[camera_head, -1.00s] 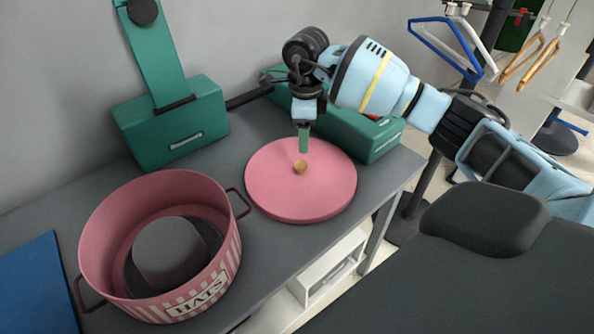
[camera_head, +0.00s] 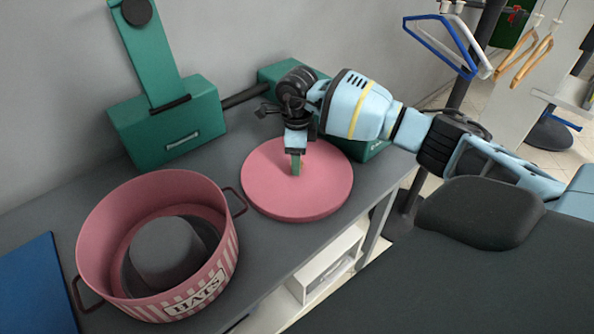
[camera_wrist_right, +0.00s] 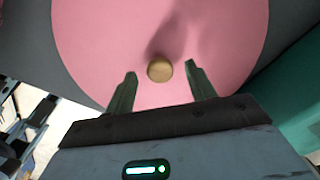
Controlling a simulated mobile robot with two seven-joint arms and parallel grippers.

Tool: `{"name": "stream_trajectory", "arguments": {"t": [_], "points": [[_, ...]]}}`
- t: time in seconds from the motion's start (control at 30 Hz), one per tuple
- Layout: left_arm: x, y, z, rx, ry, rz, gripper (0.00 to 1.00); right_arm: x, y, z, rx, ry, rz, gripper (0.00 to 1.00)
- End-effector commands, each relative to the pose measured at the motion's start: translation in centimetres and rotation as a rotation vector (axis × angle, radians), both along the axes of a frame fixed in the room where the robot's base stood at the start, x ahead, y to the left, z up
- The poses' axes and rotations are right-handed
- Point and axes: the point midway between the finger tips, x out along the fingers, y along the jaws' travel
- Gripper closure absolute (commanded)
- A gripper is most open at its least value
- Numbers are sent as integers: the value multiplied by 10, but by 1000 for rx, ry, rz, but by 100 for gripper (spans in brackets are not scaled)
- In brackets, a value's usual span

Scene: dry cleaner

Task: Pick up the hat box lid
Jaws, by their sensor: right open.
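The hat box lid (camera_head: 322,186) is a pink disc lying flat on the grey table, to the right of the hat box. Its small tan knob (camera_wrist_right: 160,69) shows in the right wrist view, just ahead of and between my two fingertips; in the head view my fingers mostly hide it. My right gripper (camera_head: 296,168) points down over the lid's middle, open and empty. In the right wrist view its green fingers (camera_wrist_right: 159,78) stand apart on either side of the knob. The pink hat box (camera_head: 222,262), marked HATS, is open with a grey hat inside. My left gripper is not in view.
A green machine (camera_head: 165,128) with an upright arm stands at the back left. Another green box (camera_head: 366,150) sits close behind the lid. A blue flat item (camera_head: 30,285) lies at the left. Hangers (camera_head: 440,45) hang at the upper right, beyond the table.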

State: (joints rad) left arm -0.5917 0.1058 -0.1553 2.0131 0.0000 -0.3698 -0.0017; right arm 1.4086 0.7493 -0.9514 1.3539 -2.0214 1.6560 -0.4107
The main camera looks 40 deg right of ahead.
Motion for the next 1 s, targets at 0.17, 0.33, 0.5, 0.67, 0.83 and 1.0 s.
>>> {"name": "stream_trajectory", "arguments": {"t": [0.17, 0.33, 0.5, 0.67, 0.83, 1.0], "points": [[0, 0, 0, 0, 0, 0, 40, 0, 0, 0, 0, 0, 0, 50], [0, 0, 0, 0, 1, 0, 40, 0, 0, 1, 0, 0, 0, 73], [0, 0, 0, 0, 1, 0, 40, 0, 0, 1, 0, 0, 0, 95], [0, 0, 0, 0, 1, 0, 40, 0, 0, 1, 0, -1, 0, 100], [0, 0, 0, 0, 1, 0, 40, 0, 0, 1, 0, -1, 0, 100], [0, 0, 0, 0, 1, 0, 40, 1, 0, 9, 0, -3, 0, 100]]}}
